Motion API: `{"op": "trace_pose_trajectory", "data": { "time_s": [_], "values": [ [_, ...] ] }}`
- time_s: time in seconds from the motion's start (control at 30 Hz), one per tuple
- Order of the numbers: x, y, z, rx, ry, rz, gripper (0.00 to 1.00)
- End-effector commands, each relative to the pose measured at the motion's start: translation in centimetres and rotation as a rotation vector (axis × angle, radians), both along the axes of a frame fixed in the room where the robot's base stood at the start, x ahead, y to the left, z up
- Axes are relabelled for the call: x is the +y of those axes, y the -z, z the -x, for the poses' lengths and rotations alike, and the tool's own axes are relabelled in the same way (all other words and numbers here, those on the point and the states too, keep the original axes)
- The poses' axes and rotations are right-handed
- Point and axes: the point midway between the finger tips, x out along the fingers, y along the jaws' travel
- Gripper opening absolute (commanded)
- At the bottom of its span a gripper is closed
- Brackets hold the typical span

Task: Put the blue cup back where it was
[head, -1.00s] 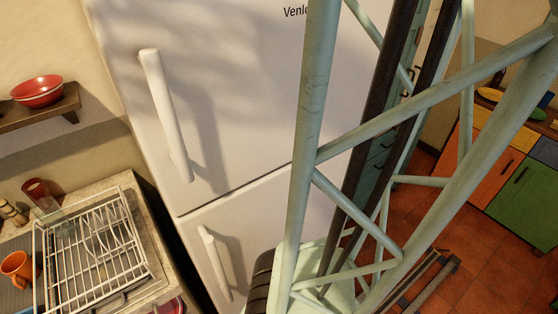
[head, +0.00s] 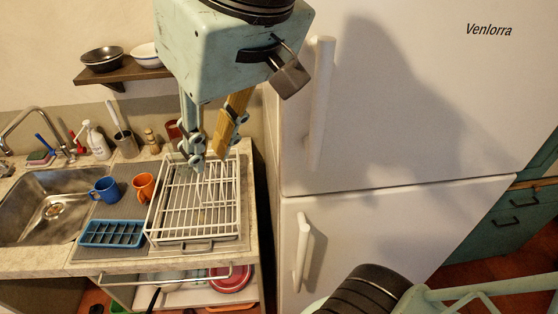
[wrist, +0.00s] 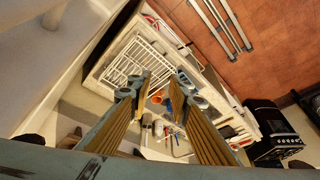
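The blue cup (head: 104,189) stands on the grey counter mat in the head view, between the sink and the dish rack, left of the orange mug (head: 143,186). My gripper (head: 208,158) points down, appearing over the white wire dish rack (head: 240,200), up and right of the blue cup. Its two fingers are apart with nothing between them. In the wrist view my gripper (wrist: 161,82) is also open, above the counter. The rack (wrist: 125,67) lies beyond the left finger. Small orange and blue patches show between the fingers, too small to tell apart surely.
A blue divided tray (head: 112,233) lies in front of the cups. The sink (head: 45,208) is at left. A utensil holder (head: 126,146) and bottles stand behind. A wall shelf (head: 125,74) holds bowls; my arm hides its right end. The white fridge (head: 400,120) stands close at right.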

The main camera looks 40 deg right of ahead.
Motion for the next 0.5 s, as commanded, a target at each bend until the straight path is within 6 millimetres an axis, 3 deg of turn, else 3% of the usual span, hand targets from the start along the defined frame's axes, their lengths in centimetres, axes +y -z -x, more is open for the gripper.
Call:
{"op": "trace_pose_trajectory", "data": {
  "time_s": [0.03, 0.2, 0.5],
  "values": [
    [-0.5, 1.0, 2.3, 0.014, 0.014, 0.001, 0.18],
    [-2.2, 1.6, 5.2, 0.041, 0.038, 0.036, 0.18],
    [-3.2, 2.0, 6.7, 0.062, 0.052, 0.058, 0.18]
  ]
}}
